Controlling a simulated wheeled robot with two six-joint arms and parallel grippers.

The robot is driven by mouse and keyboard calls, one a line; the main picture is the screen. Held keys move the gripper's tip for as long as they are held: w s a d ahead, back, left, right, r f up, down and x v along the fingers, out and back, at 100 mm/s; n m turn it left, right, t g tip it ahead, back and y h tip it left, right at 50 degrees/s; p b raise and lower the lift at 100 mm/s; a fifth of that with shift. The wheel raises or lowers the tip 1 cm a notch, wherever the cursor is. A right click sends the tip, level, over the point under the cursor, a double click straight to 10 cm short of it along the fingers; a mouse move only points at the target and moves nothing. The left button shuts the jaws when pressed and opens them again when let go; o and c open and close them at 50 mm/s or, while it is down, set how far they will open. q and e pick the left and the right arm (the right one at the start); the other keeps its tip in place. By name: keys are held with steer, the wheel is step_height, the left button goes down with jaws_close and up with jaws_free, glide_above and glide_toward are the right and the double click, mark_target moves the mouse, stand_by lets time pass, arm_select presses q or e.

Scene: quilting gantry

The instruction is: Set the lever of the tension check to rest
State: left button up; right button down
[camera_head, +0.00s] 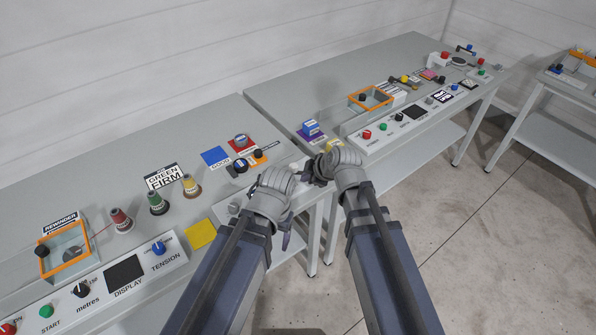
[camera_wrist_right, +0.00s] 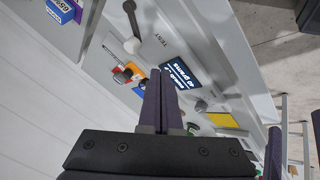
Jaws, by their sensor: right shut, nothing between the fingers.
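The tension check's lever (camera_wrist_right: 131,25) shows at the top of the right wrist view. It has a dark knob at its upper end and a pale round end below, on a grey panel beside the word TEST. The lever points towards the top of that view. In the head view I cannot make it out; my grippers cover that area. My right gripper (camera_head: 313,168) is over the near edge of the bench, and its shut, empty fingers (camera_wrist_right: 160,85) are apart from the lever in the wrist picture. My left gripper (camera_head: 262,225) is beside it; its fingers are unclear.
A blue card with white print (camera_wrist_right: 180,77) lies near the lever. Thread spools (camera_head: 156,203) and a tension panel (camera_head: 165,262) are at left.

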steer(key=b, duration=0.8)
glide_toward(295, 174)
steer(key=a+f, duration=0.1)
steer(key=s+a+f, duration=0.1)
steer(key=f, duration=0.1)
steer(key=s+a+f, duration=0.1)
steer(key=shift+a+f, duration=0.1)
steer(key=shift+f, duration=0.2)
steer(key=w, duration=0.3)
steer(key=shift+w, duration=0.65)
